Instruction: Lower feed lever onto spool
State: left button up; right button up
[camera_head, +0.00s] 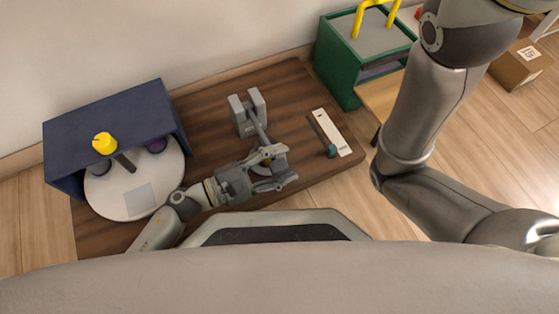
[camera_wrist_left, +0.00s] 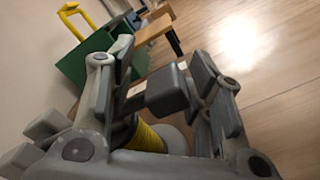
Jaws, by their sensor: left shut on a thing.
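The feed lever (camera_head: 258,130) is a grey bar that runs from a grey upright bracket (camera_head: 246,110) toward the front of the dark wooden table. My left gripper (camera_head: 283,168) is shut on the grey block at the lever's free end. That block (camera_wrist_left: 167,92) sits between the fingers in the left wrist view. The spool (camera_wrist_left: 146,138), wound with yellow cord, is just below and beside the block there. In the head view the spool is mostly hidden under the gripper and lever end. I cannot tell whether the lever touches it. My right gripper is out of view.
A blue housing (camera_head: 110,115) with a yellow knob (camera_head: 104,143) and white round plate (camera_head: 120,205) stands at the left. A white strip (camera_head: 332,132) with a second small lever lies right of the bracket. A green box (camera_head: 345,75) stands behind.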

pick_arm(q)
jog(key=shift+a+f, duration=0.55)
jog(key=shift+a, duration=0.1)
jog(key=v, duration=1)
jog(key=shift+s+r, duration=0.3)
jog(key=shift+r, duration=0.1)
jog(key=shift+s+a+r, duration=0.1)
jog(key=shift+a, duration=0.2)
